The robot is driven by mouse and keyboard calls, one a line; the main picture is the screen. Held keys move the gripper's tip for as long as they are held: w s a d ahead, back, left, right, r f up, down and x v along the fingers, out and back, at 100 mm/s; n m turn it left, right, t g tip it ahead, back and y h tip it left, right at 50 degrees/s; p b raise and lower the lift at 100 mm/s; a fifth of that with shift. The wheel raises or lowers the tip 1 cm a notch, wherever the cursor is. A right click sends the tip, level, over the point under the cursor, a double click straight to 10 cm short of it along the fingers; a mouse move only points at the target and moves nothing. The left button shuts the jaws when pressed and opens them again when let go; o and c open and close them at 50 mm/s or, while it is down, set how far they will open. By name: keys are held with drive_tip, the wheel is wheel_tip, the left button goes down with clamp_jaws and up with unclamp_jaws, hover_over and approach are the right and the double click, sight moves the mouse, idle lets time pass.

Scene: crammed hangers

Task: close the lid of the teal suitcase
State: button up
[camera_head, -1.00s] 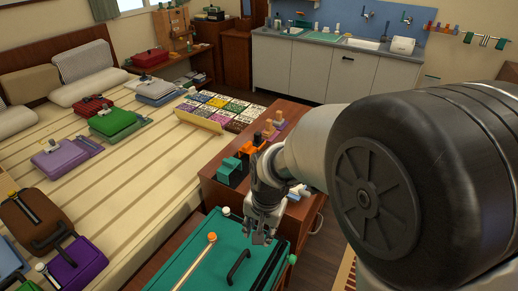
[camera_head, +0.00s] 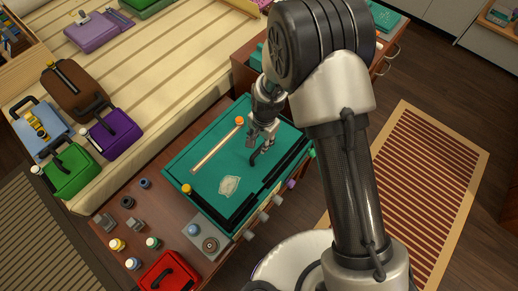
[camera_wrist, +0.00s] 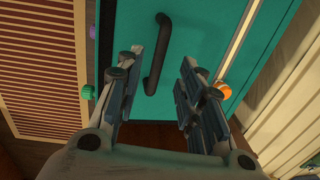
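The teal suitcase (camera_head: 215,172) lies on a brown wooden surface in the head view. Its broad teal face carries a black handle (camera_head: 262,153), an orange-white strip and a pale patch. I cannot tell how far its lid stands from shut. My gripper (camera_head: 263,140) is over the far part of that face, near the handle. In the wrist view the teal face (camera_wrist: 205,45) fills the upper middle, and the handle (camera_wrist: 158,55) shows beyond and between my gripper's (camera_wrist: 162,65) two spread fingers. The gripper is open and empty; contact with the handle is not clear.
A red case (camera_head: 168,274), small jars and dark pieces stand at the near left of the suitcase. Several cases, including a purple one (camera_head: 115,135) and a green one (camera_head: 70,170), lie on the bed. A striped mat (camera_head: 420,170) covers the floor at right.

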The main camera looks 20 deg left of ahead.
sight(259, 150)
drive_tip(key=f, duration=0.2)
drive_tip(key=f+b, duration=0.1)
drive_tip(key=f, duration=0.3)
drive_tip(key=shift+w+a+f, duration=0.1)
drive_tip(key=shift+a+f, duration=0.15)
drive_tip(key=shift+a, duration=0.05)
clamp_jaws()
idle(0.4)
